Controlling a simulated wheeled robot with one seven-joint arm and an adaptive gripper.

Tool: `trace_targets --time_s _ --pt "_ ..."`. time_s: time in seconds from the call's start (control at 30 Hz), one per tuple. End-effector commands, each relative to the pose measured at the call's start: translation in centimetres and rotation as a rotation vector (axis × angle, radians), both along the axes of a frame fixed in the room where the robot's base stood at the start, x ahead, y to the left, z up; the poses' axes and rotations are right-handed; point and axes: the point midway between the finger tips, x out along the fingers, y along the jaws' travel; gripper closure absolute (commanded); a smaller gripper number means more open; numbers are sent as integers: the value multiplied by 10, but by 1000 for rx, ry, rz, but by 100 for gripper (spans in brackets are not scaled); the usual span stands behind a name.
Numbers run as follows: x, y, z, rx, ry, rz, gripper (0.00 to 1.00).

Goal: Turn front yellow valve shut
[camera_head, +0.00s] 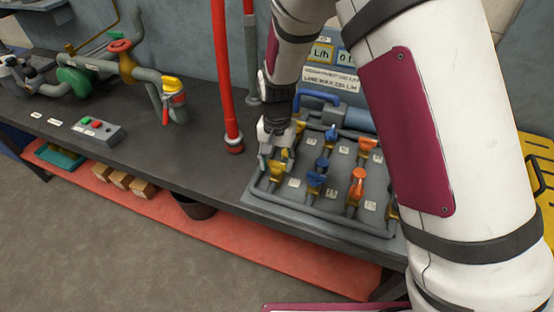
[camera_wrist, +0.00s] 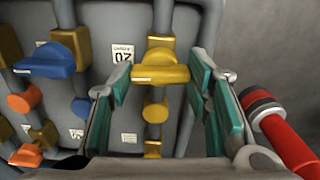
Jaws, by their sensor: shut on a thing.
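The front yellow valve (camera_head: 275,172) is at the front left corner of the grey pipe panel (camera_head: 318,205). In the wrist view its yellow handle (camera_wrist: 160,74) lies crosswise to the grey pipe, below a yellow valve body and beside a tag reading 20. My gripper (camera_head: 277,145) reaches down over this valve from behind. In the wrist view its teal-padded fingers (camera_wrist: 160,84) are on either side of the handle, closed on its two ends. The head view hides the exact contact.
A blue-handled valve (camera_wrist: 45,62) is beside the gripped one, and orange-handled valves (camera_head: 356,186) stand farther right. A red vertical pipe (camera_head: 228,90) rises left of the panel. The bench holds a button box (camera_head: 98,130) and other pipework to the left.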

Motion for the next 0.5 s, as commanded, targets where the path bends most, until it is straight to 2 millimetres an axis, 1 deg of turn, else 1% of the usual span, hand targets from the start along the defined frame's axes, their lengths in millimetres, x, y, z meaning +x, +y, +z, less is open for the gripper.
trace_targets --time_s 0.23,0.5 --pt "0 0 0 0 0 -70 83" --pt "0 0 0 0 0 -87 83"
